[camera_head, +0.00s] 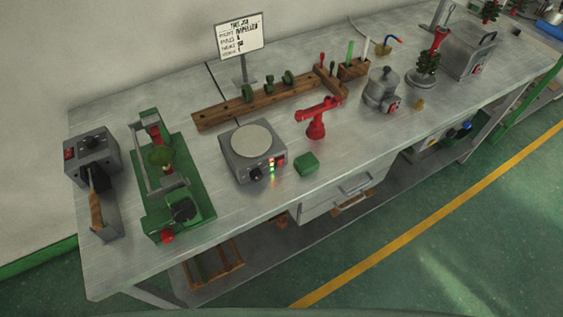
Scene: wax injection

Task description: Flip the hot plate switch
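The hot plate (251,148) is a grey box with a round pale disc on top, standing on the front middle of the metal workbench. Its front face has a black knob (256,175), a column of small lit lights (271,168) in red, yellowish and green, and a red switch (282,161) at the right end. The switch is too small to tell its position. Neither of my grippers is in the picture.
A green block (306,164) and a red stand (317,118) are right of the hot plate. A green machine (171,178) stands to its left. A wooden rack (246,106) lies behind. The floor in front is clear.

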